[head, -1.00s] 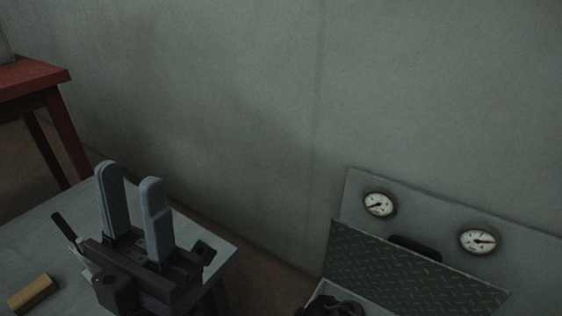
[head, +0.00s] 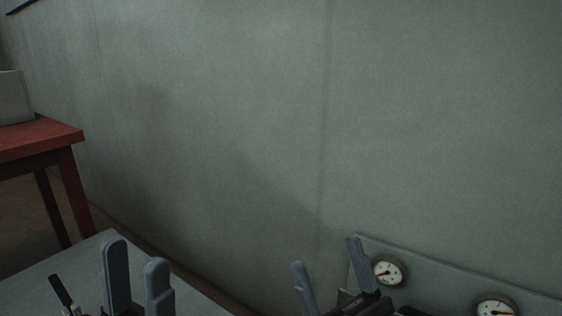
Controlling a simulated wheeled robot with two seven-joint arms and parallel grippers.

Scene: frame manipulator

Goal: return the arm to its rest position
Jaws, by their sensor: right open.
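My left gripper (head: 136,252) is at the lower left of the head view, with its two grey fingers pointing up. The fingers stand apart with nothing between them. My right gripper (head: 326,253) is at the bottom, right of centre, with its fingers spread and empty. It is in front of the left end of the gauge panel (head: 440,277). The lower parts of both grippers and most of both arms are cut off by the bottom edge.
A grey tabletop (head: 45,277) lies at the lower left, around my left gripper. A red table (head: 40,140) with a pale box (head: 14,98) on it stands at the far left. Two round gauges (head: 388,272) sit on the panel. A bare grey wall (head: 300,120) fills the background.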

